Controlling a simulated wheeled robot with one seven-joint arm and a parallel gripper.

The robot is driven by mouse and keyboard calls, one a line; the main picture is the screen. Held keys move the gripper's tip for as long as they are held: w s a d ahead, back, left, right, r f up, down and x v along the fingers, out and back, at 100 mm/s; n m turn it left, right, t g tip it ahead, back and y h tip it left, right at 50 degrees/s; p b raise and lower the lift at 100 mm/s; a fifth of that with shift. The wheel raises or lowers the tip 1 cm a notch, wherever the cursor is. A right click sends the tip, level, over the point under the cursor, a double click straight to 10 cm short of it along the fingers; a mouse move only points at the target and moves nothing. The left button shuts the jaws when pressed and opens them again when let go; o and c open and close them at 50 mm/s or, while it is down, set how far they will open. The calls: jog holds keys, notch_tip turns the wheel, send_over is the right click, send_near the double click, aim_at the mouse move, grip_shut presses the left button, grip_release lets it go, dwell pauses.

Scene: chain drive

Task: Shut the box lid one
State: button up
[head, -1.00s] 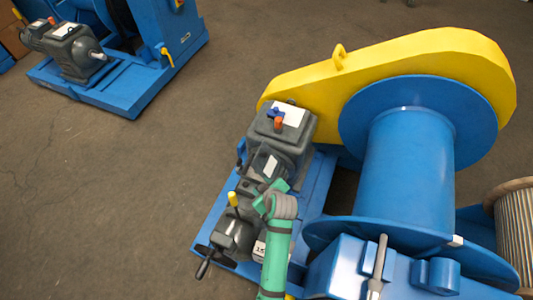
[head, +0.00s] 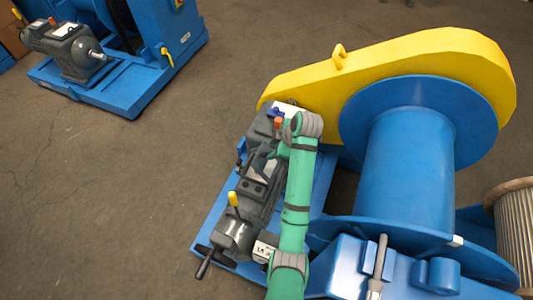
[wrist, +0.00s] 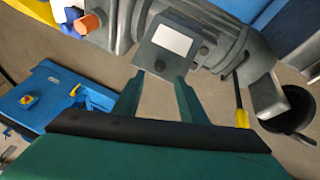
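No part is clearly marked as box lid one, and I cannot tell whether any lid is open. A grey box with a pale label (wrist: 160,60) lies ahead of my gripper (wrist: 160,92) in the wrist view. The gripper's two green fingers are apart, with nothing seen between them; their tips are close to the box's lower edge, contact unclear. In the head view, the grey drive unit (head: 262,188) stands left of my green arm. The arm partly covers the unit's upper end, and the gripper itself is not clearly seen there.
A yellow-tipped lever (head: 233,199) and black hand crank (head: 205,265) project from the unit. Open floor (head: 130,200) lies left.

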aim_at(266, 154)
jog(key=x, duration=0.8)
jog(key=shift+w, duration=0.1)
grip_shut()
